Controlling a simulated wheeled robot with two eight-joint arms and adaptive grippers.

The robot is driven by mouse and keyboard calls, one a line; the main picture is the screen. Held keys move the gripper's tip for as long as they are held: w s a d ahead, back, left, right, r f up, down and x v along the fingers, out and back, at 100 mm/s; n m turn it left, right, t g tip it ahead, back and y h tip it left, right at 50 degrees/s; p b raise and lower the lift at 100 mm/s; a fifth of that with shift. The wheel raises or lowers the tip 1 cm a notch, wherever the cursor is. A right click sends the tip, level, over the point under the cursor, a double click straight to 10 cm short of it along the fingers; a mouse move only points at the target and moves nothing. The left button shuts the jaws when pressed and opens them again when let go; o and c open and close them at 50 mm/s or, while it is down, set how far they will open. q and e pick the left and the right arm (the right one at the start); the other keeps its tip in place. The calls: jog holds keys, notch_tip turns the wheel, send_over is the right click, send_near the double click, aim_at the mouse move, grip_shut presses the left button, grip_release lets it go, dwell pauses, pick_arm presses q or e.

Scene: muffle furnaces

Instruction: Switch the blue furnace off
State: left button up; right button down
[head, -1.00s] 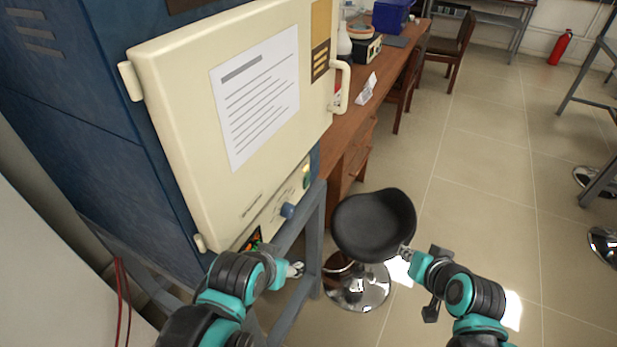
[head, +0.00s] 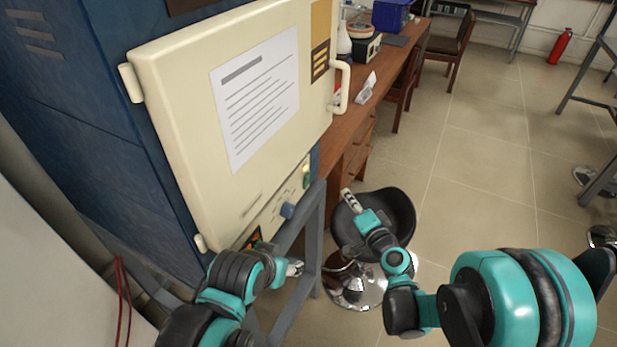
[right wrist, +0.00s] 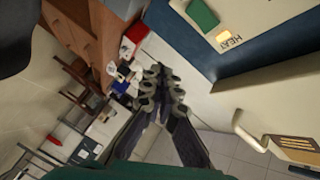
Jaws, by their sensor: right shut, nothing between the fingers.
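The blue furnace (head: 75,120) stands at the left with its cream door (head: 180,90) closed. In the right wrist view a green switch (right wrist: 202,13) shows beside a bright yellowish light (right wrist: 226,41) marked HEAT. My right gripper (head: 347,196) is shut and empty, right of the control strip and apart from it; its fingers (right wrist: 162,88) also show in the wrist view. My left gripper (head: 296,268) is below the knob, its fingers too small to read.
A black stool (head: 395,208) stands behind my right arm. A grey frame (head: 310,235) supports the furnace. A wooden desk (head: 345,130) with items on it lies beyond. The door handle (head: 343,88) sticks out.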

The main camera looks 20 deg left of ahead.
aim_at(307, 181)
jog(key=shift+a, duration=0.1)
jog(key=w+a+r+p, duration=0.1)
jog(key=a, duration=0.7)
jog(key=shift+w+a+p, duration=0.2)
jog(key=shift+w+p, duration=0.1)
jog(key=shift+w, duration=0.05)
jog(key=shift+a, duration=0.1)
dwell(1.1)
jog(key=shift+a+r, duration=0.1)
jog(key=shift+a, duration=0.25)
jog(key=shift+w+a, duration=0.15)
jog(key=shift+a, duration=0.15)
dwell(0.6)
jog(key=shift+d, duration=0.1)
jog(key=shift+d+b, duration=0.4)
jog(key=shift+d, duration=0.3)
